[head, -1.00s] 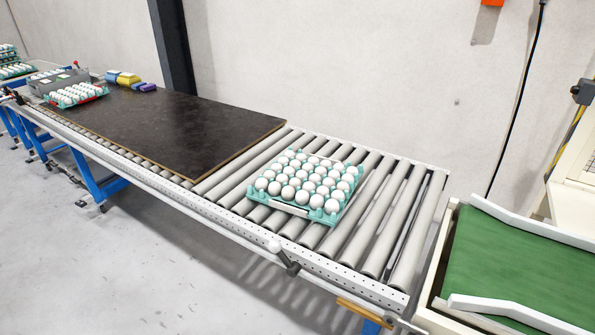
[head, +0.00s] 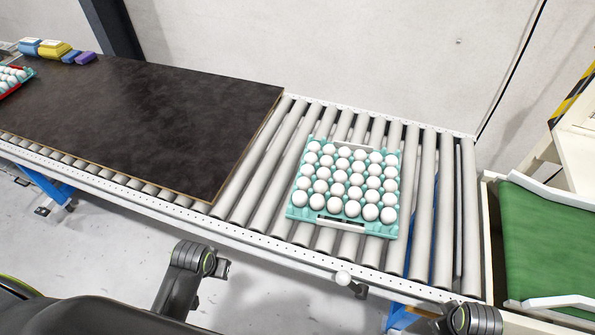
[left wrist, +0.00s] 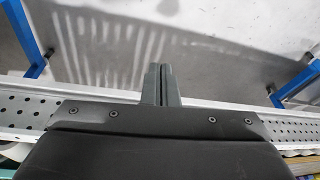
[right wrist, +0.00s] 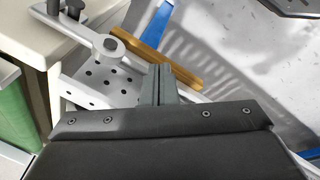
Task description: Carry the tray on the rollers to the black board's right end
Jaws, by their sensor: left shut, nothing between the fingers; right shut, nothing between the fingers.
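The turquoise tray (head: 297,213) full of white eggs lies flat on the rollers (head: 265,205) in the head view. It sits to the right of the black board (head: 160,120), with several bare rollers between them. The board's right end is bare. My left gripper (left wrist: 161,70) shows in the left wrist view, shut and empty, above the rail's edge and the floor. My right gripper (right wrist: 162,72) shows in the right wrist view, shut and empty, over the conveyor's end bracket. Neither gripper is touching the tray. The head view shows only parts of my arms at the bottom.
Another egg tray with red edging (head: 10,84) is at the board's far left. Blue, yellow and purple packs (head: 54,50) lie along its back edge. A green belt (head: 545,240) with white guides stands at the right.

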